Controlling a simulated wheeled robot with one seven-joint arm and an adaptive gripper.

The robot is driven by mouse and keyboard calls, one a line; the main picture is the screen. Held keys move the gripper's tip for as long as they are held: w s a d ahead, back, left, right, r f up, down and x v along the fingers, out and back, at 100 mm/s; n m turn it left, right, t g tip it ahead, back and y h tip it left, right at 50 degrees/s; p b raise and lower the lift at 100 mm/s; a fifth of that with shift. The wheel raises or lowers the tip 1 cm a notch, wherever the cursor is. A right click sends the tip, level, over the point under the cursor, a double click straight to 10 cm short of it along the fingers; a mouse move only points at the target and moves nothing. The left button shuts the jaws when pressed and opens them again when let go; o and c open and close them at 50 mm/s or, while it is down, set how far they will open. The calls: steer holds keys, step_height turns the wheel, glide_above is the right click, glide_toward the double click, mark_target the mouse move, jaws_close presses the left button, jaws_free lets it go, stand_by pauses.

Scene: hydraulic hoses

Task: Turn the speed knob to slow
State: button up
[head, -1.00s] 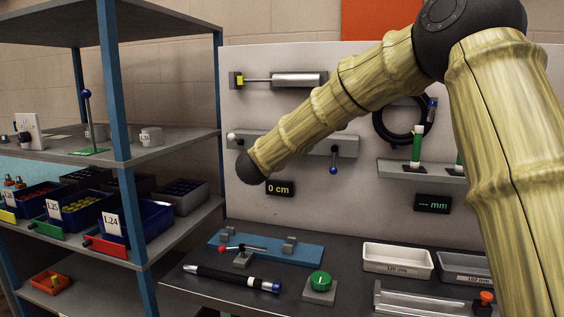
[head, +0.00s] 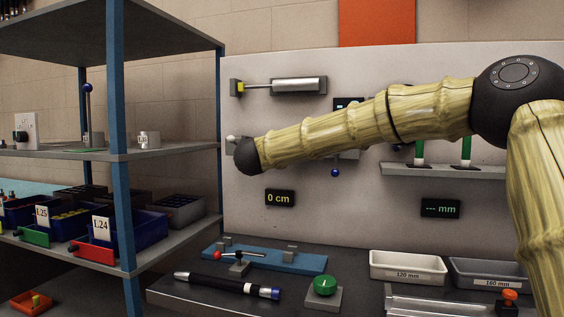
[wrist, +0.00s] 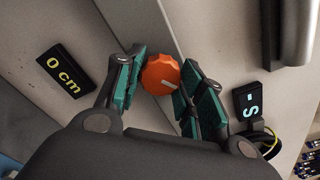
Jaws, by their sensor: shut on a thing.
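In the wrist view, an orange round knob (wrist: 160,75) with a white pointer line sits on the grey panel. My gripper (wrist: 160,82) has its green-padded fingers on both sides of it, shut on the knob. The pointer line points toward the right finger; I cannot read any slow mark around the knob. In the head view, the knob and my gripper are not visible; my arm covers part of the panel.
A "0 cm" display (wrist: 63,73) and a second display (wrist: 249,104) flank the knob. In the head view, a green knob (head: 325,285), a blue fixture (head: 300,262) and white tray (head: 408,281) are on the bench. A shelf rack (head: 121,150) stands left.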

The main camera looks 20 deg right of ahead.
steer(key=shift+m+b, duration=0.5)
steer(key=shift+b, duration=0.05)
steer(key=o, duration=1)
steer(key=shift+d, duration=0.1)
steer(key=shift+s, duration=0.1)
steer(key=v, duration=1.1)
steer(key=shift+s+a, duration=0.25)
steer(key=shift+a, duration=0.1)
